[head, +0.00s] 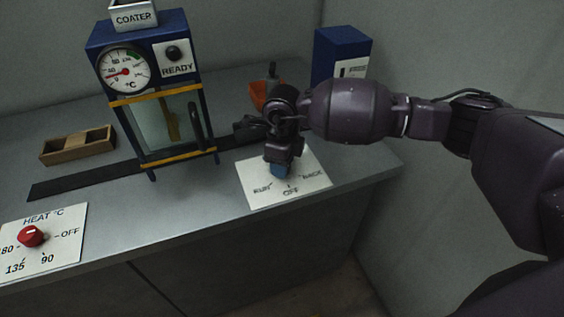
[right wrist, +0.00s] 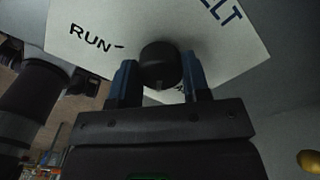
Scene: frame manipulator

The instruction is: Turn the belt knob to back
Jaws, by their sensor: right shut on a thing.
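The belt knob (right wrist: 159,62) is a dark round knob on a white panel (right wrist: 105,22) marked RUN and BELT in the right wrist view. In the head view this panel (head: 257,191) lies on the counter with RUN, OFF and BACK printed along its near side, and my gripper hides the knob. My right gripper (head: 280,169) reaches down onto the panel. Its two blue fingers stand on either side of the knob, shut on it. My left gripper is not in view.
A blue coater machine (head: 143,97) with a gauge and READY lamp stands left of my right gripper. A dark belt strip (head: 88,181) runs beneath it. A wooden tray (head: 78,146), a heat panel with red knob (head: 31,236) and a blue box (head: 340,50) also stand on the counter.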

